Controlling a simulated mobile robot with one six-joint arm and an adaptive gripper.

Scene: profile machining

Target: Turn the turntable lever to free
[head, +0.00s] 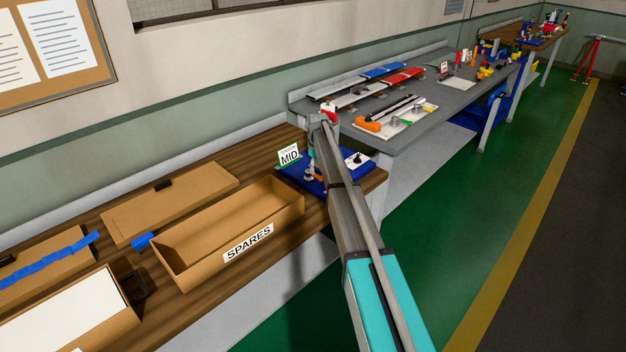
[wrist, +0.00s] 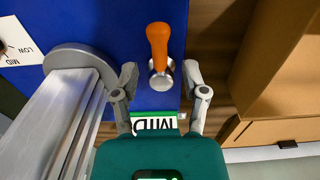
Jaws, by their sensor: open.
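In the wrist view an orange-handled lever (wrist: 158,42) sits on a round silver hub (wrist: 161,76) on a blue base plate (wrist: 195,30). The handle extends toward the top of the picture. My gripper (wrist: 160,78) is open and empty, with one finger left and one right of the hub; I cannot tell the height gap. A grey round disc (wrist: 75,57), probably the turntable, lies left, with a silver profile (wrist: 60,120) over it. In the head view the blue base (head: 298,176) is at the bench's right end, and my arm hides much of it.
A green-and-white MID sign (head: 289,156) stands beside the base. A white plate with a black knob (head: 356,158) lies on its right. A cardboard SPARES box (head: 225,232) is to the left on the wooden bench. A grey bench (head: 440,120) with parts stands beyond.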

